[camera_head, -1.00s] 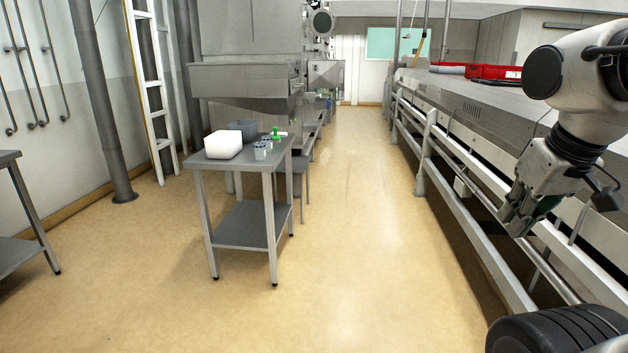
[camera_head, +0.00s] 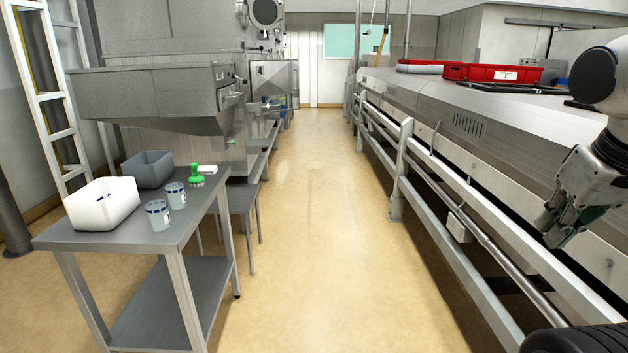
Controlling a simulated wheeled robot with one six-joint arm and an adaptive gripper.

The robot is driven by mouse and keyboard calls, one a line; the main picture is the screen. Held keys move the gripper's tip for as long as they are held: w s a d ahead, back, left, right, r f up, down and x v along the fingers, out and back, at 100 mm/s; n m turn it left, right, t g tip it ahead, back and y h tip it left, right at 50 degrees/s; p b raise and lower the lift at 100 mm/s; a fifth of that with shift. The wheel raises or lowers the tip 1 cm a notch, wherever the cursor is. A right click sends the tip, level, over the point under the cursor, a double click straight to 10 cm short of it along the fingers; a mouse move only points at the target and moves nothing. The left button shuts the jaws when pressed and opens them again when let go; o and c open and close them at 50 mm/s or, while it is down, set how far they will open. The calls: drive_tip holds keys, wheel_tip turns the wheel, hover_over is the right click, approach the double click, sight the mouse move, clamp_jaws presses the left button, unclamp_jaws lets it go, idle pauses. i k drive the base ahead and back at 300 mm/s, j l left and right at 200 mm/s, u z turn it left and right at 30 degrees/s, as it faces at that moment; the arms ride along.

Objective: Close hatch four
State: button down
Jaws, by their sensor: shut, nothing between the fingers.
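No hatch that I can identify as hatch four shows in the head view. A large grey metal machine (camera_head: 160,95) stands at the left, with a hood-like lower body and small handles on its right side. A long metal-clad machine (camera_head: 450,118) runs along the right behind a rail. My gripper (camera_head: 556,232) is at the right edge, pointing down beside the long machine's side, shut and empty. It is far from the grey machine.
A steel table (camera_head: 140,240) at the left holds a white bin (camera_head: 102,204), a grey bin (camera_head: 148,168), two cups and a green brush (camera_head: 196,176). A metal railing (camera_head: 400,170) lines the right. The aisle floor (camera_head: 300,240) between is clear. Red crates (camera_head: 492,73) sit at the back right.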

sight(269, 77)
drive_tip(key=i, duration=1.1)
drive_tip(key=i+u, duration=0.1)
drive_tip(key=i, duration=1)
drive_tip(key=i+l, duration=0.2)
drive_tip(key=i, duration=0.9)
drive_tip(key=i+l, duration=0.1)
drive_tip(key=i, duration=1)
drive_tip(key=i+u, duration=0.3)
drive_tip(key=i+l+u, duration=0.25)
drive_tip(key=i, duration=0.2)
